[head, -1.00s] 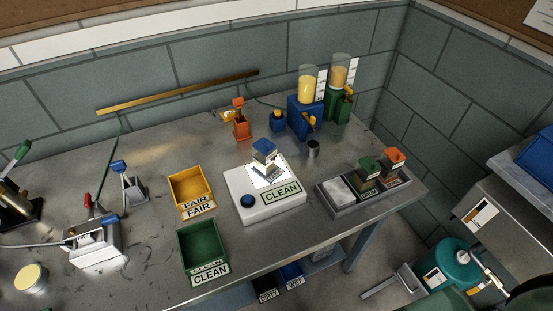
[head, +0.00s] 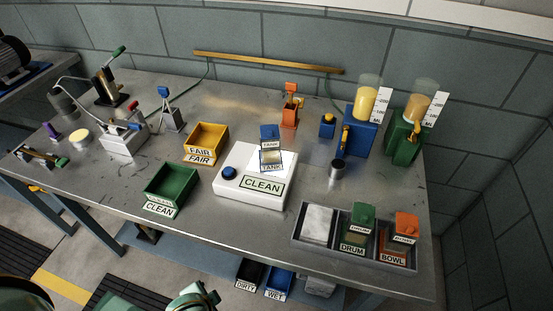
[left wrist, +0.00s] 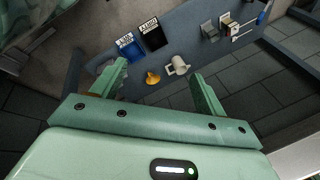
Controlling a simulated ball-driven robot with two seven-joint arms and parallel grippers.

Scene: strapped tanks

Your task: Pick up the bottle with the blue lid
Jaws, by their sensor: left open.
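A small clear container with a blue lid (head: 269,132) and a TANK label stands on the white CLEAN stand (head: 228,192) at the middle of the bench. It is the closest match I see to a bottle with a blue lid; its exact shape is hard to tell. My left gripper (left wrist: 155,88) is open and empty in the left wrist view, its two green fingers apart above a low shelf. The blue-lidded container does not show in that view. My right gripper is not visible.
Yellow (head: 206,140) and green (head: 171,188) bins sit left of the stand. A grey tray (head: 335,247) holding DRUM and BOWL containers is at right. Blue (head: 361,136) and green (head: 404,143) dispensers stand behind. Below the bench, black (left wrist: 152,36) and blue (left wrist: 112,74) bins sit near the gripper.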

